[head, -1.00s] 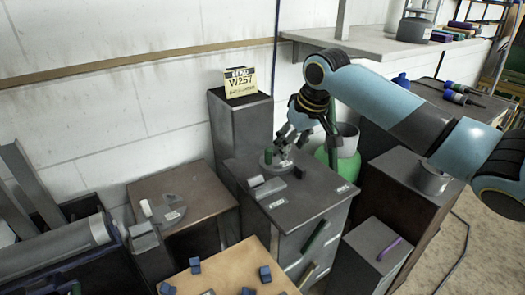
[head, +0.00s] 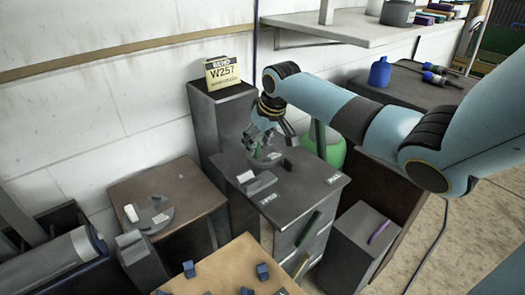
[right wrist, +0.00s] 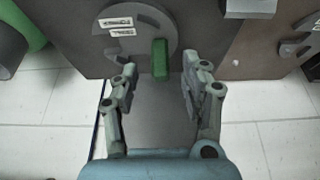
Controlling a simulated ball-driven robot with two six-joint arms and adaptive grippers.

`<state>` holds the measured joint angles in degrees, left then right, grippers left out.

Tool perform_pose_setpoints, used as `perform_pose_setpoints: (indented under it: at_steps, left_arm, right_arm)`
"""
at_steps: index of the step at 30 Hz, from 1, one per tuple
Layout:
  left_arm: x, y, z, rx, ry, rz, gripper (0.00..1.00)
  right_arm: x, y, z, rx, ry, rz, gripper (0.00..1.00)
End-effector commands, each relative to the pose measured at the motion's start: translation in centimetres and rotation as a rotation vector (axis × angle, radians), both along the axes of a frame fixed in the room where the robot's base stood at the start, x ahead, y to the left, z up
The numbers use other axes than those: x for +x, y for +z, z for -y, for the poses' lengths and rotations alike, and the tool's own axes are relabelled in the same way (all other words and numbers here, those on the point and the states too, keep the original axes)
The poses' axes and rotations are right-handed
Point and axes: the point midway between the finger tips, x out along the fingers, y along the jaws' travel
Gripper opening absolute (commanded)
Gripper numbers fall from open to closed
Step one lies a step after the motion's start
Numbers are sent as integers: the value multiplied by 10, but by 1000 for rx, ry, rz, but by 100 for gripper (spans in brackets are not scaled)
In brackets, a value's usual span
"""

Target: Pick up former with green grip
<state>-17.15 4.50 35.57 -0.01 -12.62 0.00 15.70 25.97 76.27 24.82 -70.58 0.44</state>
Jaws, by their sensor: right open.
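The former with the green grip shows in the right wrist view as a grey rounded plate (right wrist: 115,42) with a short upright green grip (right wrist: 160,58). It sits on the dark cabinet (head: 300,183). My right gripper (head: 262,150) is over it in the head view and hides most of it. In the right wrist view the fingers of my right gripper (right wrist: 158,74) are open, one on each side of the green grip's near end. I cannot tell that either finger touches it. My left gripper is not in view.
A former with a white grip (head: 131,213) lies on the brown table at left. A grey block (head: 259,182) lies on the cabinet before my right gripper. The W257 sign (head: 222,72) stands on a pillar behind. A purple handle (head: 379,232) is on the right box.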

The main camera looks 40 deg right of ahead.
Motion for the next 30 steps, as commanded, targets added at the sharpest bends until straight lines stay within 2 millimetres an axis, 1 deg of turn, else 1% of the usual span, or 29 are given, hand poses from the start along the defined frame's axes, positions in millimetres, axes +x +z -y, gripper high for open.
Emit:
perform_pose_setpoints:
  at_steps: [1, 3, 10, 11, 21, 30]
  left_arm:
    - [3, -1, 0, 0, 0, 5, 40]
    - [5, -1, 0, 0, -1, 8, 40]
    - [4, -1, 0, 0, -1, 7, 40]
    - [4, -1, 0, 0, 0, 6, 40]
    - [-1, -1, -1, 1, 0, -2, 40]
    - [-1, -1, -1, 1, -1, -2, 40]
  right_arm:
    - [2, -7, -1, 3, -1, -1, 46]
    - [4, -11, 0, 1, 0, -1, 46]
    - [5, -12, 0, 0, 1, 0, 46]
    - [5, -12, 0, 0, 1, 0, 44]
    - [4, -12, 0, 0, 1, 0, 0]
    - [5, -10, 0, -1, 2, 3, 0]
